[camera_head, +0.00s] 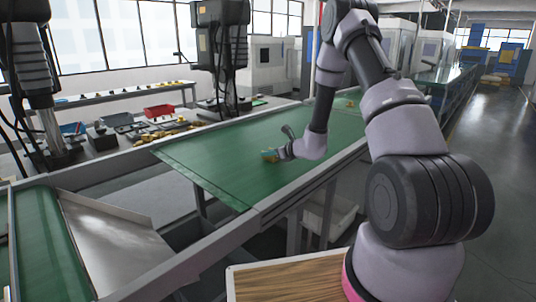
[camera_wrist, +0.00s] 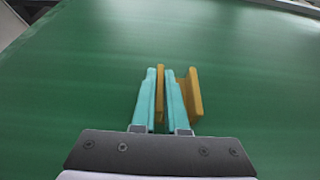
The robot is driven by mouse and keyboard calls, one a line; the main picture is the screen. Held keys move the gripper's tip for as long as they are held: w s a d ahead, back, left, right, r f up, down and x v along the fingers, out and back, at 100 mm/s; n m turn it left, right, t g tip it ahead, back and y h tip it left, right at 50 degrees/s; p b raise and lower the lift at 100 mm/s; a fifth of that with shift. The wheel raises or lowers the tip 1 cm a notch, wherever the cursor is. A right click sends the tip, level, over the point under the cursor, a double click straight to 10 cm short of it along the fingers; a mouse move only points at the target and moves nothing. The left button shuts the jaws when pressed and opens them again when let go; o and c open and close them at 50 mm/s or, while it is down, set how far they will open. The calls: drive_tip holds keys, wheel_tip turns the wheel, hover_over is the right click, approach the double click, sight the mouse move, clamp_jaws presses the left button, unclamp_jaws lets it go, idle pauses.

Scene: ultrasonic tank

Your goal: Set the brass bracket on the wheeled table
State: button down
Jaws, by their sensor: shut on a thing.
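The brass bracket (camera_wrist: 195,93) is a yellow-brown piece with two upright walls. In the wrist view one wall is between the teal fingers of my gripper (camera_wrist: 160,78), and the other stands outside the right finger. My gripper is shut on the bracket. In the head view my gripper (camera_head: 268,156) is low over the green conveyor belt (camera_head: 215,150); whether the bracket touches the belt I cannot tell. A wooden tabletop with a pale rim (camera_head: 290,282), at the bottom beside my arm's base, looks like the wheeled table; its wheels are hidden.
A small yellowish piece (camera_head: 350,103) lies farther along the belt. A metal chute (camera_head: 115,243) is at the lower left. A white bin (camera_head: 328,214) sits under the conveyor. The visible tabletop is bare. The conveyor's side rail runs between belt and table.

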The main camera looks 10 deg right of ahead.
drive_tip(key=shift+f, duration=0.1)
drive_tip(key=c, duration=0.9)
unclamp_jaws()
drive_tip(key=shift+c, duration=0.2)
